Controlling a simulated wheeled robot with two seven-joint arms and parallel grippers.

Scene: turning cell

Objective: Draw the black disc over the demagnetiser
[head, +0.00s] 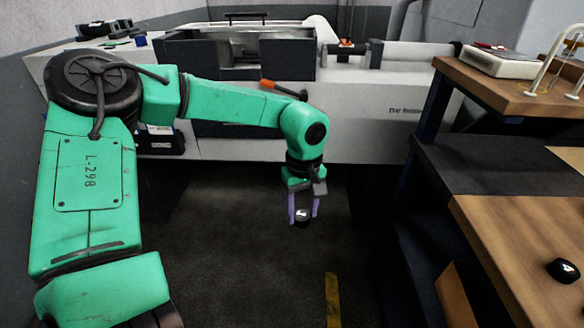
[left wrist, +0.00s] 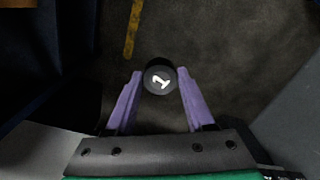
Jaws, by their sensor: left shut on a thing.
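My left gripper (head: 303,220) has purple fingers and is shut on a black disc (left wrist: 160,77) with a white "1" on its face. It holds the disc in the air over the dark floor, in front of the lathe and left of the wooden bench. The left wrist view shows the disc between the two fingertips. A pale flat box (head: 499,64) with a red part on top sits on the raised shelf at the upper right; it looks like the demagnetiser. The disc is well apart from it. My right gripper is out of view.
Another black disc (head: 563,270) with a white mark lies on the lower wooden bench top (head: 520,245). A white wire stand (head: 552,65) is beside the pale box. The lathe (head: 370,100) spans the back. A dark mat (head: 480,168) lies below the shelf.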

